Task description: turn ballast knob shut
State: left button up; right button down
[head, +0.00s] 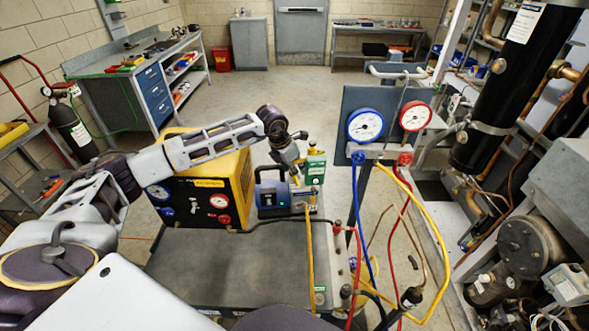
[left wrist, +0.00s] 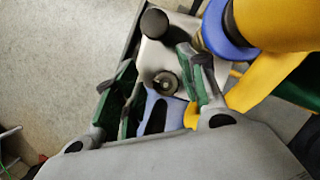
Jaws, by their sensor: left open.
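My left gripper (head: 292,158) is over the pump's back end, pointing down. In the left wrist view my left gripper (left wrist: 160,90) is open, with green pads on its fingers. A small dark round knob (left wrist: 165,82), which looks like the ballast knob, sits on a pale metal block between the fingers, apparently not gripped. The knob cannot be made out in the head view. My right gripper is not in view.
The yellow machine (head: 243,182) with gauges stands left of the pump, under my left arm. A gauge manifold (head: 385,150) with blue, red and yellow hoses rises to the right. A black cap (left wrist: 155,22) and a thick yellow hose (left wrist: 275,22) are close to the fingers.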

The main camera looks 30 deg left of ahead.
pick_arm(q)
jog(key=shift+s+r+n, duration=0.1)
jog(key=shift+r+n, duration=0.05)
jog(key=shift+n, duration=0.35)
jog(key=shift+d+n+y, duration=0.15)
jog(key=shift+n+y, duration=0.15)
jog(key=shift+n, duration=0.1)
jog(key=shift+f+n+b, duration=0.3)
jog(key=shift+n+b, duration=0.25)
jog(key=shift+n, duration=0.15)
jog(key=shift+s+n+y, duration=0.1)
jog(key=shift+n+y, duration=0.2)
jog(key=shift+n, duration=0.1)
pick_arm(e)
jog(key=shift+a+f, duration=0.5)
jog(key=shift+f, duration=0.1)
pick_arm(q)
jog(key=shift+d, duration=0.15)
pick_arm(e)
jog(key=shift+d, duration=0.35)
